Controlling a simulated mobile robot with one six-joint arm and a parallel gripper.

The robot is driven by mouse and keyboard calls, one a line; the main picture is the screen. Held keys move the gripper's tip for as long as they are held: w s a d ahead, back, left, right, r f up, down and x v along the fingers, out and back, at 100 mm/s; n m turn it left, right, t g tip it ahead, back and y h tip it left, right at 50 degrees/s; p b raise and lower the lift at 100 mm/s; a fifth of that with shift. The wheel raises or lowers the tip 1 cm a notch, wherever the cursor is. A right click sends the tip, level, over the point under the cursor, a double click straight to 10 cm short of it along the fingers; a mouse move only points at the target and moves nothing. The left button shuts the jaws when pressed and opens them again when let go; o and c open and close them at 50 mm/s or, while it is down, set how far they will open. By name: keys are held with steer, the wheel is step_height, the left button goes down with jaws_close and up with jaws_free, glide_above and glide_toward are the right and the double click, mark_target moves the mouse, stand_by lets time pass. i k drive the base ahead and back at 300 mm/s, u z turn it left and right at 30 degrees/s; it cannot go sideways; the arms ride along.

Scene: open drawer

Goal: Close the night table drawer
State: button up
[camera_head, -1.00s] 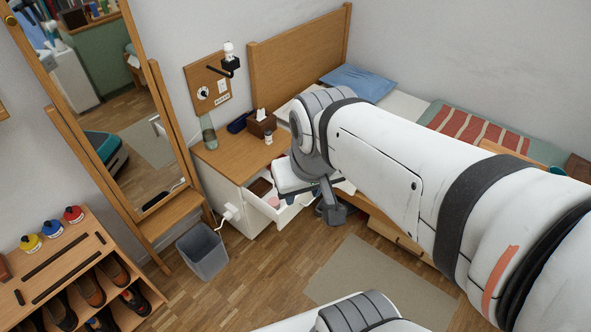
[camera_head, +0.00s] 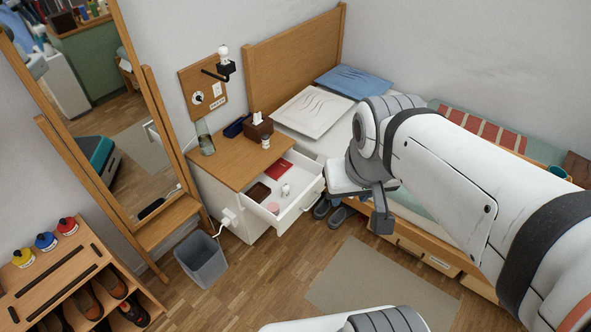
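The night table (camera_head: 240,152) has a wooden top and white sides and stands left of the bed. Its white drawer (camera_head: 305,205) is pulled out, with its front facing lower right. Inside lie a red booklet (camera_head: 279,170), a brown tray-like item (camera_head: 258,192), a pink round item (camera_head: 273,208) and a small white item (camera_head: 286,189). My gripper (camera_head: 382,222) hangs right of the drawer front, apart from it in the picture, beside the bed. Its fingers are too dark and small to tell whether they are open.
A tissue box (camera_head: 258,130), a small jar (camera_head: 265,142) and a glass bottle (camera_head: 205,138) stand on the table top. The bed (camera_head: 400,200) is behind my arm, with dark shoes (camera_head: 338,214) beside it. A grey bin (camera_head: 201,260) stands at left. Floor before the drawer is clear.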

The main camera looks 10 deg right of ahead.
mark_target(305, 182)
steer(key=i, duration=0.95)
steer(key=z, duration=1.35)
steer(key=k, duration=0.65)
steer(key=u, duration=0.4)
steer(key=i, duration=0.5)
steer(key=u, duration=0.05)
